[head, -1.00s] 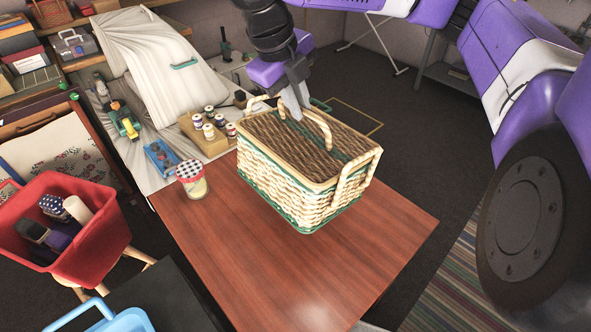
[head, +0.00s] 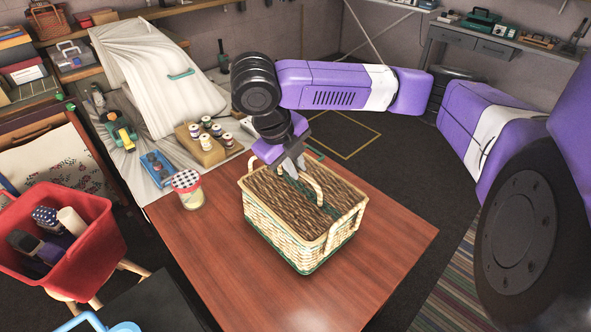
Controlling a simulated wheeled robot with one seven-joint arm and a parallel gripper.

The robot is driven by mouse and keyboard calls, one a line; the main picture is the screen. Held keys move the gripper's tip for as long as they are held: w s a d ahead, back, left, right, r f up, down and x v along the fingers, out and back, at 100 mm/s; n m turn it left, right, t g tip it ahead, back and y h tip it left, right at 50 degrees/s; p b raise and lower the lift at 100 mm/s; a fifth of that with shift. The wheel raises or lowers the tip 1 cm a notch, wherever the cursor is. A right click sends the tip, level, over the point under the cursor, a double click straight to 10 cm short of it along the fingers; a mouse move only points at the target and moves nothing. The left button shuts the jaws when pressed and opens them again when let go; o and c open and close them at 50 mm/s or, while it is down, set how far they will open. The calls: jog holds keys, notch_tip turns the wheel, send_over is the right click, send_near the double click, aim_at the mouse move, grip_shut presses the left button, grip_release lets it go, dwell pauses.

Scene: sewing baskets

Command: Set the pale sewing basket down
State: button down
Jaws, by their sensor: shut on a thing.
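The pale sewing basket (head: 290,237) is woven in cream wicker with green bands, a brown lid and cream handles. It is level, over the middle of the red-brown wooden table (head: 235,283). I cannot tell for sure whether its base touches the tabletop or hangs just above it. My gripper (head: 293,174) is above the lid, shut on the basket at a top handle (head: 314,187). The fingers hide part of the handle and lid.
A jar with a checkered lid (head: 188,190) stands on the table, left of the basket. A wooden rack of thread spools (head: 205,152) lies behind it. A red bin (head: 85,248) stands at the left. The table's front is clear.

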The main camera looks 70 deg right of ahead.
jog(key=shift+f, duration=0.4)
jog(key=c, duration=1.5)
grip_release()
